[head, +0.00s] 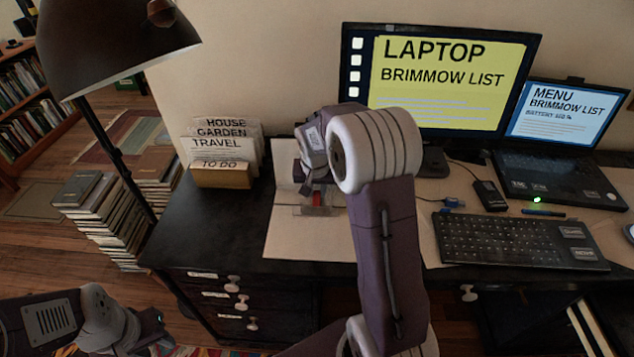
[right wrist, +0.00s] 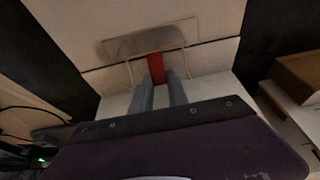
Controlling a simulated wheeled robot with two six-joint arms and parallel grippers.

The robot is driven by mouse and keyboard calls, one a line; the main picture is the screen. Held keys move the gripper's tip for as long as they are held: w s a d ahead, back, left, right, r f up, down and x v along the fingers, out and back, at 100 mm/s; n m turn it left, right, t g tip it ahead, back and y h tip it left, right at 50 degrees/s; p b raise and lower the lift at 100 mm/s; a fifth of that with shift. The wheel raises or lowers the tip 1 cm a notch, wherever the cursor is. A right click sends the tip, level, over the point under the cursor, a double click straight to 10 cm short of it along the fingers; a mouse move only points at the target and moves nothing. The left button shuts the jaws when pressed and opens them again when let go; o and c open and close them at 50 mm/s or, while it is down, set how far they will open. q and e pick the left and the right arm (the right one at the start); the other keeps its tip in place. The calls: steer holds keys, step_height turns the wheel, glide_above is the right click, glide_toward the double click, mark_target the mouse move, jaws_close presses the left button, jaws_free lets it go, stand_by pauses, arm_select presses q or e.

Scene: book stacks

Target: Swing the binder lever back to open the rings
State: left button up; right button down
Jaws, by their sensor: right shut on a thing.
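A pale open binder (head: 290,238) lies flat on the dark desk, and its pages also show in the right wrist view (right wrist: 100,22). A thin metal piece (right wrist: 120,45) sits across its middle, with a red lever (right wrist: 156,67) at its centre. My right gripper (right wrist: 158,84) is shut on the red lever, its two grey fingers on either side. In the head view my right arm covers much of the binder, and only a bit of the red lever (head: 317,199) shows. My left gripper (head: 160,338) is low at the left, away from the desk top; its fingers are unclear.
A file holder (head: 222,175) with labelled folders stands left of the binder. A monitor (head: 450,75), a laptop (head: 565,115) and a keyboard (head: 515,240) fill the right side. A lamp (head: 120,45) overhangs at the left. Book stacks (head: 105,220) stand on the floor.

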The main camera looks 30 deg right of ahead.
mark_target(317, 200)
steer(key=shift+w+d+r+g+p, duration=0.1)
steer(key=shift+w+r+g+p, duration=0.15)
steer(key=shift+p, duration=0.75)
steer(key=shift+f, duration=0.25)
arm_select(q)
step_height(317, 200, up, 4)
steer(key=shift+f, duration=0.15)
arm_select(e)
steer(key=shift+f, duration=0.15)
steer(key=shift+s, duration=0.1)
steer(key=c, duration=1.3)
jaws_free()
arm_select(q)
steer(key=shift+r+p, duration=0.95)
steer(key=shift+p, duration=0.05)
arm_select(e)
steer(key=v, duration=0.9)
steer(key=shift+d, duration=0.15)
